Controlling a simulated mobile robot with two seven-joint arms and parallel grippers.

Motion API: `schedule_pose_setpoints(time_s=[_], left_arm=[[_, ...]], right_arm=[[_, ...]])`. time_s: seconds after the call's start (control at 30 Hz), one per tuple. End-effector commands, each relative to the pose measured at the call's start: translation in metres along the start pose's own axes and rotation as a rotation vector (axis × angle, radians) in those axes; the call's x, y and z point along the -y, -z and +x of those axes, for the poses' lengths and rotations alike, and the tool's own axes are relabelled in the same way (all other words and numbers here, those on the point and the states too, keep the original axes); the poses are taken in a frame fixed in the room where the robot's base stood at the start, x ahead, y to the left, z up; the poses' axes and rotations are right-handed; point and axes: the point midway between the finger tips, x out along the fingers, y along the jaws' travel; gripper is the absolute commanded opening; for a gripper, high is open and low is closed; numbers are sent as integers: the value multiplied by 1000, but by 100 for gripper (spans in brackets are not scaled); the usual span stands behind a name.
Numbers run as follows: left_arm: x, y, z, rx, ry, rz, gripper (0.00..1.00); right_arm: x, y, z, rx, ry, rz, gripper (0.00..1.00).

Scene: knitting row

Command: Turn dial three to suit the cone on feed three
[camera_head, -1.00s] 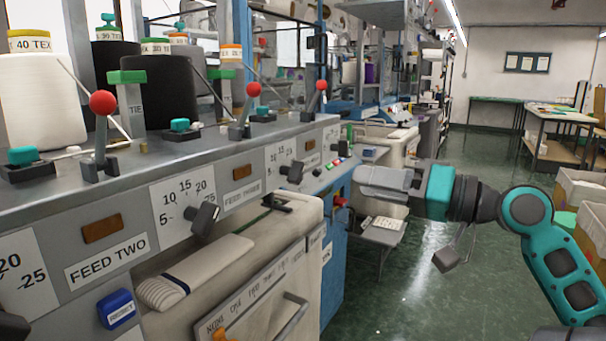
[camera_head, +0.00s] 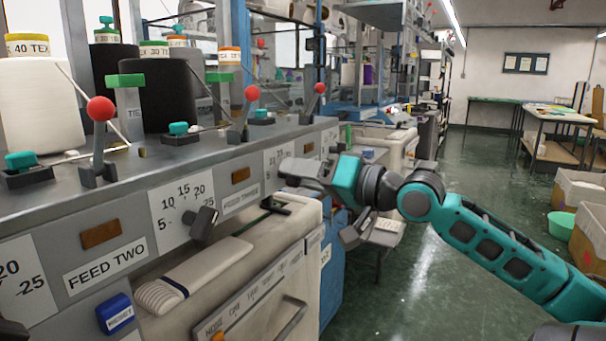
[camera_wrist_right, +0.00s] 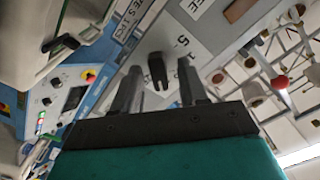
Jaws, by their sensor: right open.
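Dial three (camera_wrist_right: 157,68) is a dark knob on a white scale plate, seen in the right wrist view between the two fingers of my right gripper (camera_wrist_right: 160,82). The fingers are open, one on each side of the knob; contact is not clear. The dial's setting cannot be read. Black cones, one with a green-banded tag (camera_head: 154,49) apparently reading 30 TEX, stand on top; which is on feed three is unclear.
A blue reset button (camera_head: 115,313) is below. Red-balled levers (camera_head: 100,109) rise from the ledge. A cream cover (camera_head: 285,270) juts out below the panel.

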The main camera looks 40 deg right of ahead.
Motion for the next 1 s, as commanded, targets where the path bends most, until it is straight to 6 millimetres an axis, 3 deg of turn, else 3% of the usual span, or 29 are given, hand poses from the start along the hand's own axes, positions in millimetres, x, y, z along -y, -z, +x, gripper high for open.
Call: schedule_pose_setpoints(time_s=[0.23,0.67,1.0], left_arm=[[1,-2,0,4,0,6,43],[2,-2,0,3,0,9,43],[2,4,-1,-3,0,10,43]], right_arm=[[0,0,0,-1,0,0,42],[0,0,0,0,0,0,0],[1,1,0,0,0,-23,0]])
